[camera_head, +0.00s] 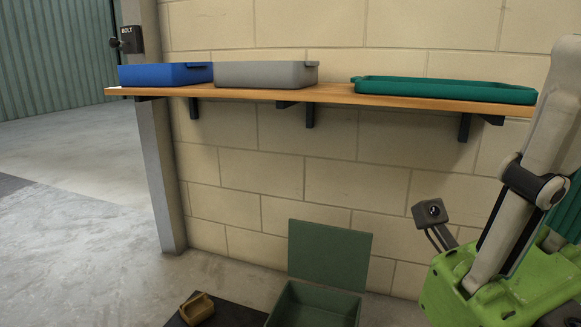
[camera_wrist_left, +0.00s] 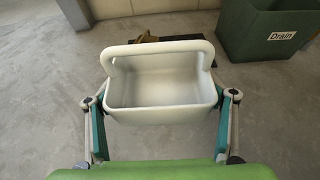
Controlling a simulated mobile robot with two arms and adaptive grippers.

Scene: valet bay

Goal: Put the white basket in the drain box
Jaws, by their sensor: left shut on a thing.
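The white basket (camera_wrist_left: 162,80) is in the left wrist view, upright, with its open top and raised handle showing. My left gripper (camera_wrist_left: 162,108) is shut on it, one finger at each side. Its inside looks empty. The drain box (camera_wrist_left: 262,32) is the green box marked "Drain" at the upper right of that view, apart from the basket. In the head view the drain box (camera_head: 322,291) is at the bottom, its top open and its lid upright against the wall. My right gripper (camera_head: 500,285) shows partly at the right edge; its fingertips are unclear.
A dark mat (camera_head: 236,316) with a yellow-brown object (camera_head: 197,309) lies left of the drain box. A wall shelf (camera_head: 335,94) holds a blue bin (camera_head: 165,75), a grey bin (camera_head: 265,74) and a green tray (camera_head: 445,91). The floor at the left is clear.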

